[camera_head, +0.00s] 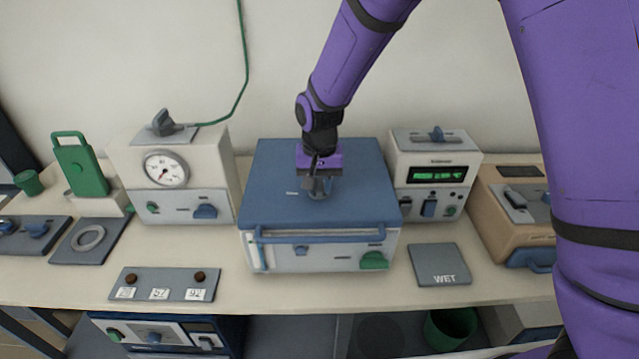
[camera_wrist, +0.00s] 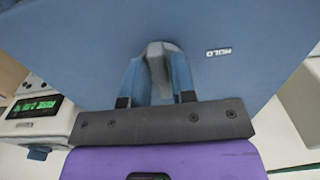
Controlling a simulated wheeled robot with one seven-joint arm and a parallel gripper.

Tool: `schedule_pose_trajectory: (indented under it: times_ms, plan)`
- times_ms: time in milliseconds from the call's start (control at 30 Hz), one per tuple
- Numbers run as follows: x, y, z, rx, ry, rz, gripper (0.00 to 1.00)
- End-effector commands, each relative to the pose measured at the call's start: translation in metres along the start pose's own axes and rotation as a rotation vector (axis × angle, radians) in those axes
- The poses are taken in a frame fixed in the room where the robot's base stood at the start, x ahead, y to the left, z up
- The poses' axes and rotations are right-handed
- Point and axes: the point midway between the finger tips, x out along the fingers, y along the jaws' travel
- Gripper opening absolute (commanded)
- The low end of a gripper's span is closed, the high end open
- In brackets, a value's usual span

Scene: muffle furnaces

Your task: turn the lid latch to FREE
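The lid latch is a small grey knob on top of the blue furnace lid (camera_head: 270,205). In the wrist view the latch (camera_wrist: 157,62) stands between my two fingers, with finger surfaces close against both sides. My gripper (camera_head: 319,186) points down at the lid's middle and covers much of the latch in the head view; it also shows in the wrist view (camera_wrist: 156,80). The fingers appear shut on the latch. The printed word HOLD (camera_wrist: 218,52) is on the lid beside it. No FREE mark is visible.
A gauge box (camera_head: 185,208) stands left, a display box (camera_head: 437,165) right. A WET plate (camera_head: 440,264) and a plate with tags (camera_head: 165,284) lie in front.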

Motion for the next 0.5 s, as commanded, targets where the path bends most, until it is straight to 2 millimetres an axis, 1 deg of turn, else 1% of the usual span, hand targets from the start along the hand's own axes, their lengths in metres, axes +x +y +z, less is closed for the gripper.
schedule_pose_trajectory:
  times_ms: [33,67,367,500]
  plan:
    - [0.0,0.0,0.0,0.0,0.0,0.0,0.37]
    - [0.0,0.0,0.0,0.0,0.0,0.0,0.41]
    - [-0.001,0.0,0.001,-0.002,-0.001,0.001,0.41]
    - [-0.012,0.0,0.0,-0.002,0.001,-0.001,0.41]
